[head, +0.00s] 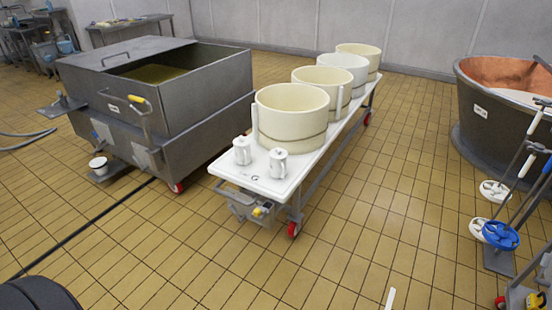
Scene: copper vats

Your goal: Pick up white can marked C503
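Two small white lidded cans stand upright near the front end of a white-topped cart (225,172). The left can (242,151) is a little farther back, close to a cream tub. The right can (278,163) stands in front of the same tub. Both have side handles. Markings on them are too small to read, so I cannot tell which is C503. Neither of my grippers shows in the head view.
Several cream tubs (291,122) line the cart, which has red wheels. A grey metal vat (205,115) stands left, a copper-lined vat (480,115) right. Tools with white and blue discs (500,235) stand at the right edge.

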